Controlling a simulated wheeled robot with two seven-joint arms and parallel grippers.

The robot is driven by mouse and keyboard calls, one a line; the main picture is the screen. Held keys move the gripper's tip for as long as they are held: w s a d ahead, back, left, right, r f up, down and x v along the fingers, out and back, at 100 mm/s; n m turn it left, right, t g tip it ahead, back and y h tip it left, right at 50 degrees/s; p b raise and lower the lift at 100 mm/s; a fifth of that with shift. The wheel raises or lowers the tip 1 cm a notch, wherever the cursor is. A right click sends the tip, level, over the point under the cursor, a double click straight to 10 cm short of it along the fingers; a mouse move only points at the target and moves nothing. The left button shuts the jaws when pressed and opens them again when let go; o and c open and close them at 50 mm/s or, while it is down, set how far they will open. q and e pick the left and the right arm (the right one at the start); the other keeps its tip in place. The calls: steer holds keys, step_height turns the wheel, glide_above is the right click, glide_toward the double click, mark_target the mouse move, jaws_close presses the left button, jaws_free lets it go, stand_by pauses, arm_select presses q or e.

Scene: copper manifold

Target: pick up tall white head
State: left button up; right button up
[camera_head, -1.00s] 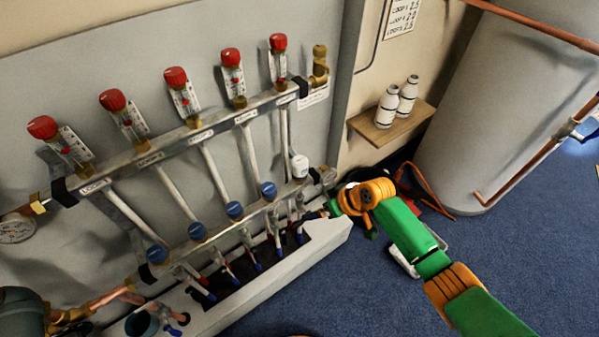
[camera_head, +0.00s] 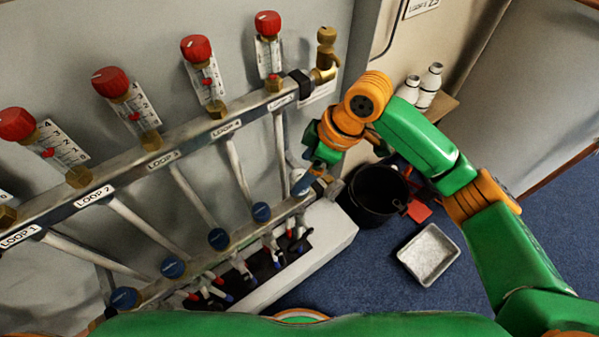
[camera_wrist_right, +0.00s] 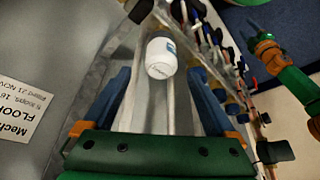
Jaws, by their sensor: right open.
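The tall white head (camera_wrist_right: 161,58) sits on the lower manifold bar, at the end of the row of blue caps. In the right wrist view it shows as a white cylinder with a small label, ahead of and roughly between the fingertips. My right gripper (camera_wrist_right: 156,82) is open, with its two blue fingers spread apart and nothing held. In the head view my right gripper (camera_head: 307,182) is at the right end of the lower bar and mostly hides the white head (camera_head: 298,175).
Red-capped flow meters (camera_head: 196,48) line the upper bar (camera_head: 190,139). Blue caps (camera_head: 261,212) line the lower bar. A brass valve (camera_head: 326,50) stands at the upper bar's right end. A black bucket (camera_head: 374,197) and grey tray (camera_head: 429,254) are on the floor. White bottles (camera_head: 430,83) stand on a shelf.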

mark_target(300, 176)
steer(key=x, duration=0.4)
steer(key=shift+d+f, duration=0.1)
steer(key=shift+f, duration=0.25)
steer(key=shift+s+r, duration=0.1)
jaws_close()
